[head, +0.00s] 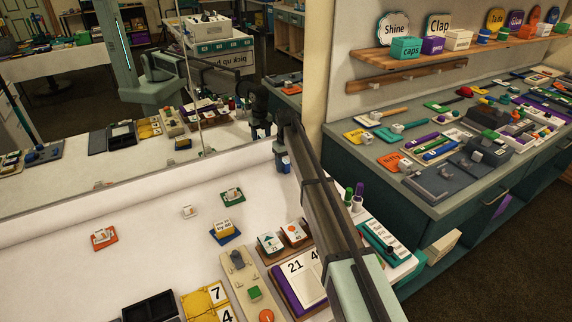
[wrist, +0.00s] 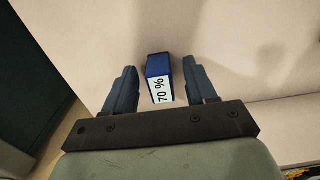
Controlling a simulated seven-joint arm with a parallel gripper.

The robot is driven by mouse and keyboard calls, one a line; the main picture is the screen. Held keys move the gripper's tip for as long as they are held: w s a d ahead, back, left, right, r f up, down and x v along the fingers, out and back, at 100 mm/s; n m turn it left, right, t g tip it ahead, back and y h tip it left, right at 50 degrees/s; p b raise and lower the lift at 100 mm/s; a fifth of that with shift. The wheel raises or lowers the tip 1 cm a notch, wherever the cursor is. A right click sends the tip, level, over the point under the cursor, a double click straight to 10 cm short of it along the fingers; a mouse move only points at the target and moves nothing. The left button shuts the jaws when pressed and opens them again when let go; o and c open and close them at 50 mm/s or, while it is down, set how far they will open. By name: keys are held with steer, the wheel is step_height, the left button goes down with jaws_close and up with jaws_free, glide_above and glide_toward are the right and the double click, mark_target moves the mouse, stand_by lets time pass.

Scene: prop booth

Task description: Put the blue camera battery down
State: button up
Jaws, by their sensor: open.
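The blue camera battery (wrist: 158,67) is a small dark blue block with a white label bearing black digits. In the wrist view it lies between the two fingers of my gripper (wrist: 160,75), with a narrow gap on each side. The fingers are open and do not appear to touch it. Behind it is the pale tabletop (wrist: 230,50). In the head view my gripper (head: 283,162) is low over the far right part of the white table (head: 155,215), near the mirror wall. There I cannot clearly separate the battery from the fingers.
A mirror (head: 120,130) runs behind the table. Small cards on orange (head: 104,237), green (head: 233,196) and blue (head: 225,237) bases stand to the left, with bare table between. Glue-stick-like tubes (head: 354,196) stand right of my arm.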

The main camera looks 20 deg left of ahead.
mark_target(286, 162)
step_height(286, 162, up, 12)
steer(key=shift+r, duration=0.15)
stand_by(0.4)
steer(key=shift+r, duration=0.1)
